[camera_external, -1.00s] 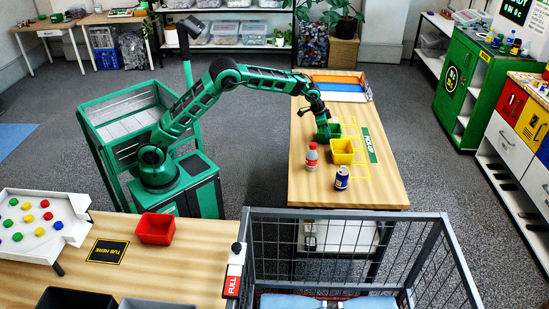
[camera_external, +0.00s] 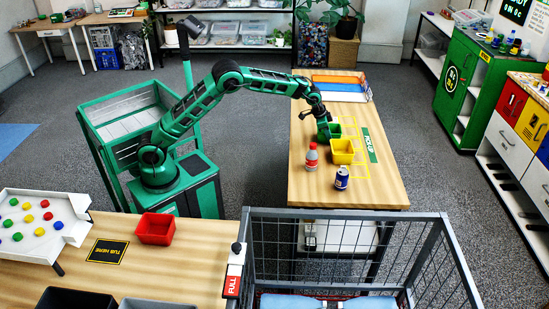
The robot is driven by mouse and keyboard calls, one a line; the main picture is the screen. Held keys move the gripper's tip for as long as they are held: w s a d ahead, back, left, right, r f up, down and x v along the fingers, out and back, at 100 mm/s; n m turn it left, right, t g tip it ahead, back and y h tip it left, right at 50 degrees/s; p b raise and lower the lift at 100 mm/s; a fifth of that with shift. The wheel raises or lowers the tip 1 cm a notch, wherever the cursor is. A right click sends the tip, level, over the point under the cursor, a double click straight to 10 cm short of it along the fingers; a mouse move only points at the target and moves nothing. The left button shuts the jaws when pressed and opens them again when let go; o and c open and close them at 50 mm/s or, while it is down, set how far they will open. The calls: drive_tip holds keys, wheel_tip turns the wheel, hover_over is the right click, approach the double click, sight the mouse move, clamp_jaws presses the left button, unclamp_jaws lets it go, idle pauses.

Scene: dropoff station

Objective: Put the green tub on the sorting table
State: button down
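The green tub (camera_external: 335,131) stands on the pick-up table (camera_external: 380,195), just behind the yellow tub. My gripper (camera_external: 324,133) is down at the left side of the green tub. The fingers are small and partly hidden, so I cannot tell whether they are open or closed on its rim. The sorting table (camera_external: 190,262) is at the lower left. A black mat marked "TUB HERE" (camera_external: 107,251) lies on it, with nothing on top.
A yellow tub (camera_external: 341,151), a red-capped bottle (camera_external: 311,157) and a blue can (camera_external: 342,178) stand near the green tub. A red tub (camera_external: 155,229) sits right of the mat. A wire cage (camera_external: 345,240) stands between the tables at the front.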

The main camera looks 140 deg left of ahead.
drive_tip(key=shift+r, duration=0.45)
drive_tip(key=r, duration=0.2)
drive_tip(key=s+r, duration=0.1)
drive_tip(key=shift+a+r, duration=0.15)
drive_tip(key=shift+r, duration=0.25)
drive_tip(key=s+a+r, duration=0.2)
drive_tip(key=s+r, duration=0.4)
drive_tip(key=s, duration=0.4)
drive_tip(key=shift+s+a+r, duration=0.15)
drive_tip(key=shift+s+r, duration=0.05)
